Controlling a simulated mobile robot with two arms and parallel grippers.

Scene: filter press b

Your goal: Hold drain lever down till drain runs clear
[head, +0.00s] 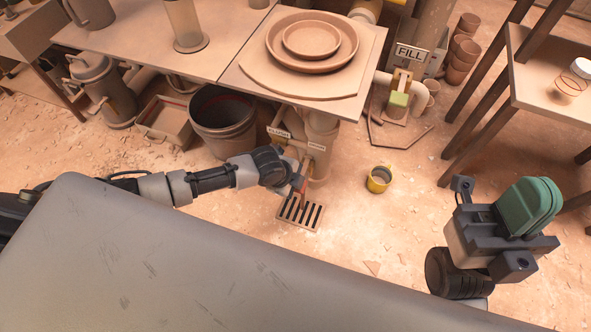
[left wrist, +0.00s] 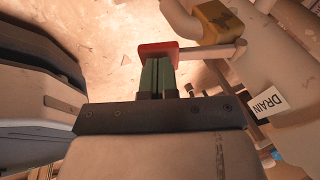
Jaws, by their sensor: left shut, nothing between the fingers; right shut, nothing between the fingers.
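The drain lever has a red end (left wrist: 157,48) on a pale rod, beside a white DRAIN label (left wrist: 267,102) in the left wrist view. My left gripper (left wrist: 157,76) is shut, with green fingers against or just short of the red end; I cannot tell whether they touch. Nothing is between them. In the head view my left gripper (head: 298,180) is by the pipe (head: 321,130) under the table, above the floor drain grate (head: 301,213), and its wrist hides part of the lever. My right gripper (head: 533,203) is shut and empty at the right.
A yellow mug (head: 379,178) stands on the floor right of the grate. A dark bucket (head: 222,122) stands under the table (head: 240,95), left of the pipe. A wooden stand (head: 535,85) is at the right. The floor between mug and my right gripper is mostly clear.

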